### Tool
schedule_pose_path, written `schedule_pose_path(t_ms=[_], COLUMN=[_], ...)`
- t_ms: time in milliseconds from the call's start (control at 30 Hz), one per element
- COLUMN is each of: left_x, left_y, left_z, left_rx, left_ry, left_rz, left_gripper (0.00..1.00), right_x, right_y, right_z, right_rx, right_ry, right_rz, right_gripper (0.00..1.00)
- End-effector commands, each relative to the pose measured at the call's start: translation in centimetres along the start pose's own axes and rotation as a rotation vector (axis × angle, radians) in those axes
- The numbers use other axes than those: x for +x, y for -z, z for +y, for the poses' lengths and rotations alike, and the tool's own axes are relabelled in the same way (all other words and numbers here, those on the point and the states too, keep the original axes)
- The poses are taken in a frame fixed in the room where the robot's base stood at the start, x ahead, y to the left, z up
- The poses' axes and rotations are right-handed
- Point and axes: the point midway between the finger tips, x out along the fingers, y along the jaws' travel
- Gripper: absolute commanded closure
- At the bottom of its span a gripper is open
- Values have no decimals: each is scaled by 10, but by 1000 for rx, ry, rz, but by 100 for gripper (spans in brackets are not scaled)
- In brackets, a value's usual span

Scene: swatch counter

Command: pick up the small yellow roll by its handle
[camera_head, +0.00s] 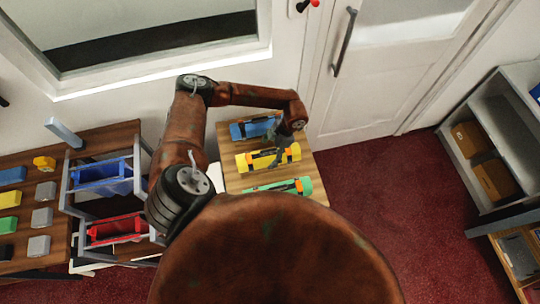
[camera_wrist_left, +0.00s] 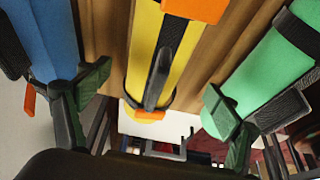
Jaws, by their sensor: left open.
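The yellow roll (camera_head: 249,161) lies on a wooden table between a blue roll (camera_head: 242,130) and a green roll (camera_head: 300,187). It has orange and dark bands. In the left wrist view the yellow roll (camera_wrist_left: 145,35) runs up the middle, with a dark handle (camera_wrist_left: 157,78) along it. My left gripper (camera_head: 277,152) is over the yellow roll. In the left wrist view my left gripper (camera_wrist_left: 157,92) is open, with its green-padded fingers on either side of the yellow roll and handle. Nothing is held. My right gripper is out of view.
The blue roll (camera_wrist_left: 45,35) and green roll (camera_wrist_left: 265,70) lie close beside the fingers. To the left, a rack holds a blue bin (camera_head: 100,175) and a red bin (camera_head: 118,229), next to a counter with several colored blocks. A door (camera_head: 385,80) stands behind.

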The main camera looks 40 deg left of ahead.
Motion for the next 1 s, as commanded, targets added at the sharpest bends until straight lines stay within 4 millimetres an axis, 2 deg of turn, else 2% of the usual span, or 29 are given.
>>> schedule_pose_path(t_ms=[167, 333, 633, 1000], left_x=[22, 44, 51, 50], left_y=[2, 1, 0, 0], left_z=[3, 5, 5, 5], left_rx=[-1, -1, 0, 0], left_ry=[3, 2, 0, 0], left_rz=[1, -1, -2, -2], left_gripper=[16, 16, 16, 41], right_x=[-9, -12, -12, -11], right_y=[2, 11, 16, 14], right_z=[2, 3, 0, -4], right_rx=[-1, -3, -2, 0], right_ry=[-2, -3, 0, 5], right_rz=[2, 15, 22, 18], right_gripper=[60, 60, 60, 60])
